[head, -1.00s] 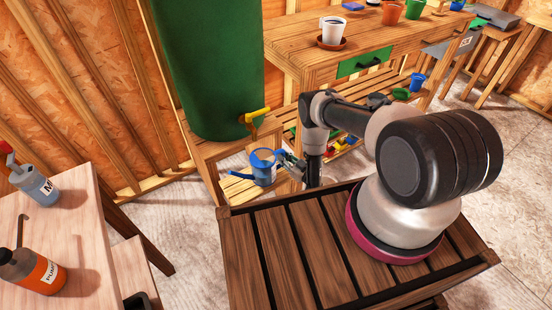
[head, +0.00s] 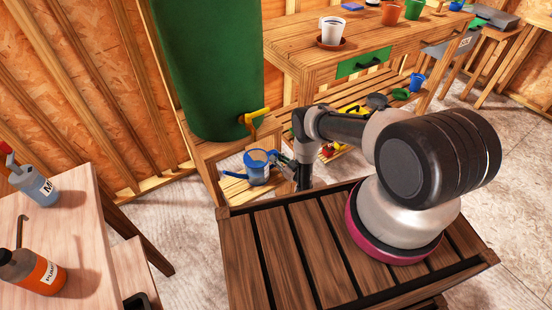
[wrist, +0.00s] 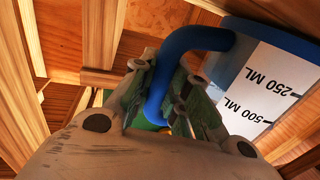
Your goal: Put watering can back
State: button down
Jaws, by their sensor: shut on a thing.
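The blue watering can (head: 257,168) is in the head view, low inside the open space of the wooden stand below the green barrel. In the wrist view its blue handle (wrist: 160,90) passes between the fingers of my gripper (wrist: 172,100). A white label with "250 ML" and "500 ML" marks shows on the can's side (wrist: 262,85). My gripper also shows in the head view (head: 279,160), shut on the handle. The can looks close to the slatted lower shelf (head: 236,186); I cannot tell whether it touches it.
The green barrel (head: 207,60) with a yellow tap (head: 257,115) stands on the stand (head: 212,150), above the can. A potting bench (head: 300,50) stands to the right. A side table (head: 80,215) with bottles is at left.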

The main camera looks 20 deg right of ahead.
jog(key=c, duration=1.4)
grip_release()
jog(key=v, duration=1.2)
